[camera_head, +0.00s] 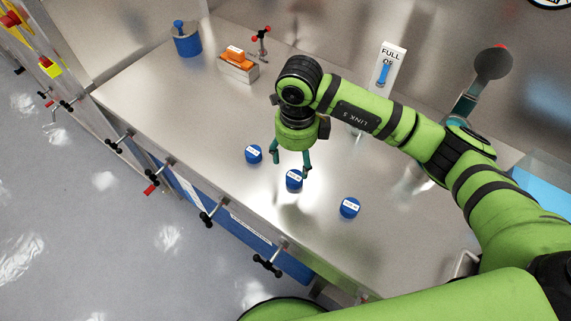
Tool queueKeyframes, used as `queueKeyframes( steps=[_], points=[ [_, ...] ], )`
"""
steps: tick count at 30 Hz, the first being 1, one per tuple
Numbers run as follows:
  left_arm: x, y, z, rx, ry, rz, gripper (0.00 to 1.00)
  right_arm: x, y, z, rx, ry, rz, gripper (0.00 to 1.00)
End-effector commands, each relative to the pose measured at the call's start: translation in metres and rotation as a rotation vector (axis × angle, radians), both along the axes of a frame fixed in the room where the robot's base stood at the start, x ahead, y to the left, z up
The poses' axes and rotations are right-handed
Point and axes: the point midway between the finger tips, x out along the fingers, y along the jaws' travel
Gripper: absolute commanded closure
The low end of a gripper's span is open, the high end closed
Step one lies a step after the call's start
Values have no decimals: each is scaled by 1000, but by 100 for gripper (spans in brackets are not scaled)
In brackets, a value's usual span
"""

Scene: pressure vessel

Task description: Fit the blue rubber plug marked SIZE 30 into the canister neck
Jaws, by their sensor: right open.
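Three small round blue plugs with white labels lie apart on the metal table: a left plug (254,154), a middle plug (294,180) and a right plug (349,208). The labels are too small to read, so I cannot tell which is SIZE 30. My right gripper (291,167) points down, open, with its fingers on either side of the middle plug in the picture; I cannot tell how far above it they are. A blue canister (187,45) with a grey top and a small blue piece upright on it stands at the back left. My left gripper is not in view.
An orange-topped block (237,65) and a small stand with red knobs (261,40) are near the canister. A white sign with a blue lever (386,68) stands behind my right arm. Black-handled clamps (208,212) line the table's front edge. The table between canister and plugs is clear.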

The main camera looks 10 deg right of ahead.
Motion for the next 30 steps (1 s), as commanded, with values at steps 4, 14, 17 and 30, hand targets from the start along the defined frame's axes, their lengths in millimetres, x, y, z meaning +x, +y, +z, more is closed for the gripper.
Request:
queueKeyframes(
  steps=[4,14,17,30],
  points=[
    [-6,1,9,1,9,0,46,-1,0,-12,-1,5,-18,31],
    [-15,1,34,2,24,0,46,0,1,-57,-1,6,-16,31],
    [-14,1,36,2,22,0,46,1,1,-67,-2,4,-15,31],
    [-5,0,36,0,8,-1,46,1,1,-70,-1,2,-13,81]
  ],
)
